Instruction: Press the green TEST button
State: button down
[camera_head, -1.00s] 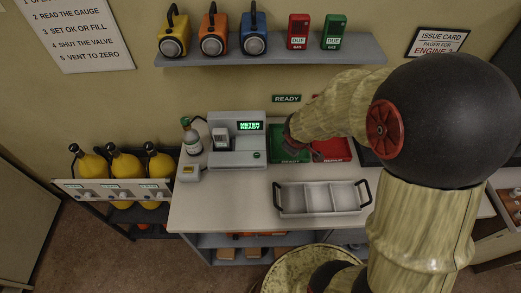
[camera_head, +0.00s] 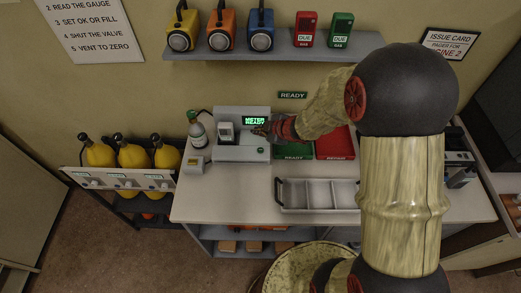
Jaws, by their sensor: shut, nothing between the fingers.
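The white test station (camera_head: 230,154) stands on the counter with a lit green display (camera_head: 256,120) reading METER READY. A small green button (camera_head: 260,150) sits on the right of its low front base; its lettering is too small to read. A grey-white meter (camera_head: 225,132) stands in the station's left part. My gripper (camera_head: 257,131) reaches in from the right, shut and empty. Its dark tips overlap the display's lower edge, above and just behind the button in the picture. They look apart from the button, but their height over it is hard to judge.
A gas bottle (camera_head: 197,131) and a small white box (camera_head: 193,166) stand left of the station. A divided tray (camera_head: 318,194) lies in front. A shelf (camera_head: 275,49) hangs above.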

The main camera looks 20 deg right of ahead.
jog(key=b, duration=0.8)
send_over(259, 151)
notch_tip(259, 151, down, 7)
jog(key=shift+f, duration=0.2)
jog(key=shift+f+b, duration=0.3)
jog(key=shift+f, duration=0.4)
dwell(0.4)
jog(key=shift+f, duration=0.4)
jog(key=shift+s+f+b, duration=0.1)
jog(key=shift+f+b, duration=0.35)
jog(key=shift+b, duration=0.05)
dwell(0.5)
dwell(0.4)
jog(key=shift+r+p, duration=0.85)
jog(key=shift+p, duration=0.1)
